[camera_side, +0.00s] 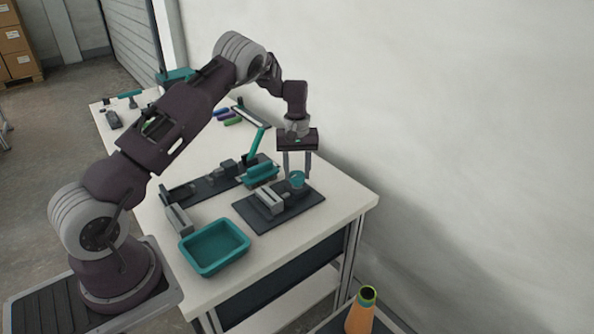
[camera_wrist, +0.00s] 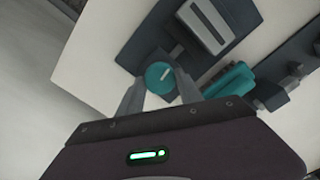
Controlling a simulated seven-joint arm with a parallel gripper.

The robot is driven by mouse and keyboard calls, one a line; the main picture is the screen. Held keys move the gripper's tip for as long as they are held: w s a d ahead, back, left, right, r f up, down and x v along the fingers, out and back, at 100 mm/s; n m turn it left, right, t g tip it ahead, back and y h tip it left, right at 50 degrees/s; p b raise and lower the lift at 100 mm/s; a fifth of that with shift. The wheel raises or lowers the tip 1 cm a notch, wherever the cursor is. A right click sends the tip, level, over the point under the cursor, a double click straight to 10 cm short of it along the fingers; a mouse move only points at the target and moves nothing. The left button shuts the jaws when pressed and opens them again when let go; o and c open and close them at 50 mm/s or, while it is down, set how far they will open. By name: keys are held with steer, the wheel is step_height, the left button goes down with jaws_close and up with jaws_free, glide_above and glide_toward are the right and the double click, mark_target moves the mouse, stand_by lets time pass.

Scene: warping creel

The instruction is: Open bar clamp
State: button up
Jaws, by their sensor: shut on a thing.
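A clamp with a teal round knob (camera_side: 297,179) and a grey bar block (camera_side: 268,199) sits on a dark plate (camera_side: 283,217) near the table's right end. My gripper (camera_side: 296,176) points straight down with its two fingers shut on the knob's sides. In the wrist view, the knob (camera_wrist: 159,76) with a white mark on top sits between the fingertips, and the grey block (camera_wrist: 207,24) lies beyond it. I cannot tell from these views how far the clamp is open.
A long dark base (camera_side: 208,188) with an upright teal lever (camera_side: 256,143) and a teal block (camera_side: 261,174) is close behind the clamp. An empty teal tray (camera_side: 214,247) stands at the front edge. The wall is close on the right.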

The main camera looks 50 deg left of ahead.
mark_target(297, 174)
steer(key=n, duration=1.3)
steer(key=shift+n, duration=0.7)
steer(key=o, duration=1.4)
steer(key=shift+c, duration=0.2)
step_height(297, 174, up, 7)
steer(key=shift+r, duration=0.1)
